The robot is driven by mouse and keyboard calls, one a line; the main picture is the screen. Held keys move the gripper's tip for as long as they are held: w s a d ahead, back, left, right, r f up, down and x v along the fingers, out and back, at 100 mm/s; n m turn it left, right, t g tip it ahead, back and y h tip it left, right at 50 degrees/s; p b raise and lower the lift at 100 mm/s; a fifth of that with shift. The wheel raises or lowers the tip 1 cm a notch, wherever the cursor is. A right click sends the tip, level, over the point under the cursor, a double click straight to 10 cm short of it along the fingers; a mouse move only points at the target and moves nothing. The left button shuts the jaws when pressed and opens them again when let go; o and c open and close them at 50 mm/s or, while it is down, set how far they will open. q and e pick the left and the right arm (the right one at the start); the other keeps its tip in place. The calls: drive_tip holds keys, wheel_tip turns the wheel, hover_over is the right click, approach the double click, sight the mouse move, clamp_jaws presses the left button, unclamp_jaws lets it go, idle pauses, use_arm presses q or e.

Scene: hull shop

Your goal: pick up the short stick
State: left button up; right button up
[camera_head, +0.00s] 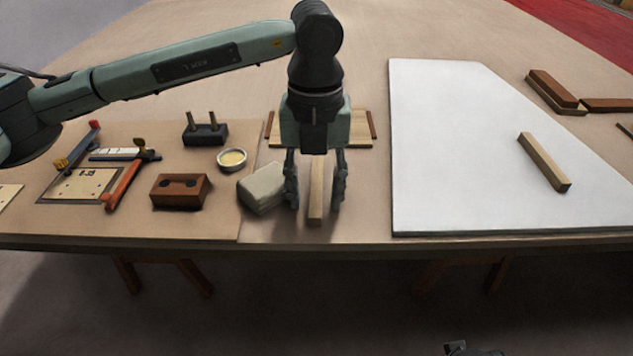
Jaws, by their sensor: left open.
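A pale wooden stick (317,195) lies on the table near its front edge, pointing toward the edge. My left gripper (315,207) points down over it, open, with one finger on each side of the stick. The gripper body hides the stick's far end, and I cannot tell whether the fingers touch it. Another wooden stick (544,162) lies at a slant on the white board (460,150) to the right. I cannot tell for sure which stick is shorter. A small dark part at the bottom edge seems to be my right gripper (470,349), mostly cut off.
A pale block (262,188) sits close to the left finger. A wooden tray (351,128) lies behind the gripper. Further left are a brown block (180,191), a small round tin (232,160), a dark block with two pegs (205,133) and an orange-handled tool (123,182). Brown blocks (552,88) lie far right.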

use_arm(q)
clamp_jaws()
idle(0.4)
